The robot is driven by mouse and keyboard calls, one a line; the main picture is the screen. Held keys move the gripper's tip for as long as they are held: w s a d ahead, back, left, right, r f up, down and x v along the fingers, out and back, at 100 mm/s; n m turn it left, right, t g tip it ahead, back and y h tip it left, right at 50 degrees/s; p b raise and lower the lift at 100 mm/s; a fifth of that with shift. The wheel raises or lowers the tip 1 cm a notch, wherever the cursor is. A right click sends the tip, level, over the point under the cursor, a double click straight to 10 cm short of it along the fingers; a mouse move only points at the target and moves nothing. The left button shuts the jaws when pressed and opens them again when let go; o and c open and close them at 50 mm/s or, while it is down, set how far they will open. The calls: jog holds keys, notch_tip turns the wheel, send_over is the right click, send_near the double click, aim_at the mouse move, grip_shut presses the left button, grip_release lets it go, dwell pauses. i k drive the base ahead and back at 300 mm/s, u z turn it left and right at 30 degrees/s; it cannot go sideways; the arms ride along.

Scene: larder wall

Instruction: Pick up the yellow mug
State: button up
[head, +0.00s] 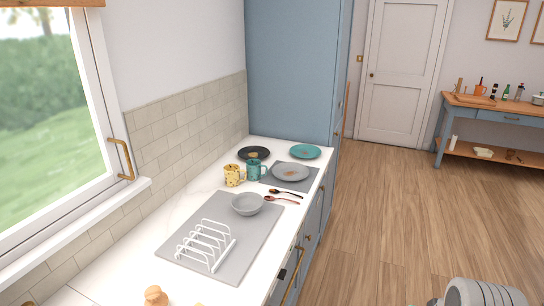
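The yellow mug (232,176) stands upright on the white counter in the head view, left of the teal mug (253,171). It has darker patches on its side. The two mugs are close together; I cannot tell whether they touch. My gripper is not in view, so I cannot see whether it is open or shut.
A black plate (247,152), a teal plate (314,151) and a grey plate (291,167) lie behind and right of the mugs. In front are a grey bowl (244,209), a white rack (196,249) and dark and red spoons. A tall blue cabinet (290,70) closes the counter's far end. The wooden floor (390,220) is open.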

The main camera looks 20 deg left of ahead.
aim_at(236, 176)
jog(key=i, duration=3.3)
jog(key=u, duration=4.5)
